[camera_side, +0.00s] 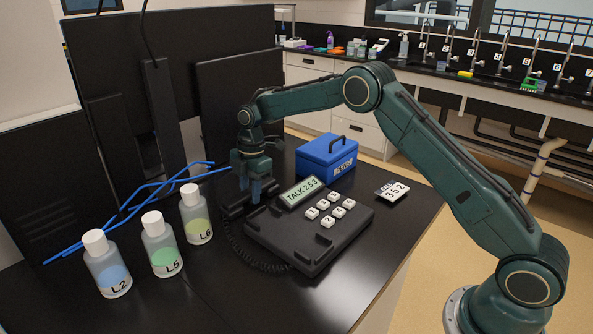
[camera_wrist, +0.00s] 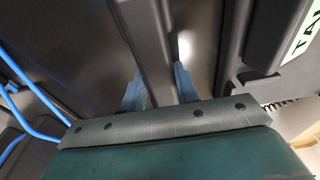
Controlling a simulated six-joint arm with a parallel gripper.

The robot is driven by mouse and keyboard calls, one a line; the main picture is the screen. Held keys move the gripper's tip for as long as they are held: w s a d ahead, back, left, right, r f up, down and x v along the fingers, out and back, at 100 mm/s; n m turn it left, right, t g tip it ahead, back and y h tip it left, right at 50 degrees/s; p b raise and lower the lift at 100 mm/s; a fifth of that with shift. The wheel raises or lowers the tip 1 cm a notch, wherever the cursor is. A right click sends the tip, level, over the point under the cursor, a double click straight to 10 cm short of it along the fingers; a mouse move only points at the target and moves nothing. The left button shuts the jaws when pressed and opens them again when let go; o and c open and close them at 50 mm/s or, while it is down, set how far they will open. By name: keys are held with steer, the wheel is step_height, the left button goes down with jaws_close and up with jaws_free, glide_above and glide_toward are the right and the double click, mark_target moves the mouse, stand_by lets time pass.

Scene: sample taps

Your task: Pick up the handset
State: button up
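The black handset (camera_side: 236,211) lies at the left edge of the black phone base (camera_side: 318,252), with a coiled cord running down from it. My gripper (camera_side: 257,190) points down over the handset, and its blue fingers are at the handset's middle. In the wrist view the handset (camera_wrist: 147,35) is a dark bar running between the two blue fingertips of my gripper (camera_wrist: 160,88), one on each side. The fingers are close to its sides; whether they press on it cannot be told. The handset's middle is partly hidden by the fingers in the side view.
The base has a display (camera_side: 300,192) reading TALK 253 and several white number keys. A blue box (camera_side: 326,158) stands behind it, with a card marked 352 (camera_side: 392,191) to the right. Bottles L2 (camera_side: 107,268), L5 (camera_side: 162,248) and L6 (camera_side: 196,217) stand left. Blue tubing (camera_side: 130,200) lies behind them.

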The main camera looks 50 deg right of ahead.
mark_target(250, 189)
jaws_close()
steer(key=shift+r, duration=0.1)
steer(key=shift+r, duration=4.9)
